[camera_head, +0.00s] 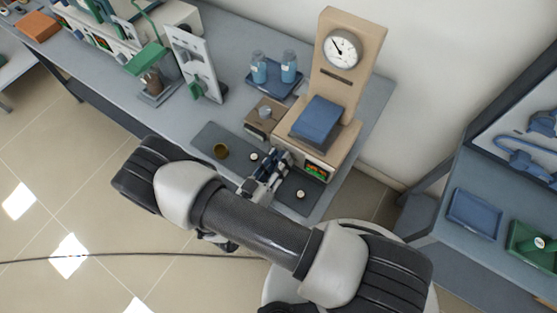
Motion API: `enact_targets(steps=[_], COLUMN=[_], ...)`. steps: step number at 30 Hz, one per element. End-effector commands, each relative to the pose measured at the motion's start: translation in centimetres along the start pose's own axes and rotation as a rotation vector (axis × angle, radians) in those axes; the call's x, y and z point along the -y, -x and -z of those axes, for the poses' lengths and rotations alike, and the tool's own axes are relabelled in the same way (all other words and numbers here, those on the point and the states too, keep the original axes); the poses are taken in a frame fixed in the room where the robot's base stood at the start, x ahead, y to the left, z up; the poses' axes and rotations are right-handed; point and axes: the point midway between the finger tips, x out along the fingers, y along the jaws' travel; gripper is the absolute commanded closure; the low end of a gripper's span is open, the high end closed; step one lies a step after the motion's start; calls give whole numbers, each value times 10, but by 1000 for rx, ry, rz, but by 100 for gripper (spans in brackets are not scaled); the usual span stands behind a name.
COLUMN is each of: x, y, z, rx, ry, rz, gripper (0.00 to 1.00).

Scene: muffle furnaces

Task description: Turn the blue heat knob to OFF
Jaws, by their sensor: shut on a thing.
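A beige device (338,138) with a dial gauge (342,48) on its tall back panel stands on the grey bench. A lit green display (315,171) is on its front face. My gripper (280,160) is at the front face, just left of the display, and is shut on the blue heat knob. My gripper hides the knob and its markings, so its setting cannot be read.
A blue block (318,121) rests on the device. A dark mat (210,138) in front holds a small brown cup (221,151) and white-topped pieces (300,194).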

Motion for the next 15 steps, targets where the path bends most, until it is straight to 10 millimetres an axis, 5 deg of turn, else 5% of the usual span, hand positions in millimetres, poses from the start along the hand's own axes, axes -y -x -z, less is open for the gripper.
enact_targets(steps=[14,15], x=[0,0], y=[0,0], z=[-1,-1], rx=[1,1], ry=[18,18], rz=[0,0], gripper=[93,69])
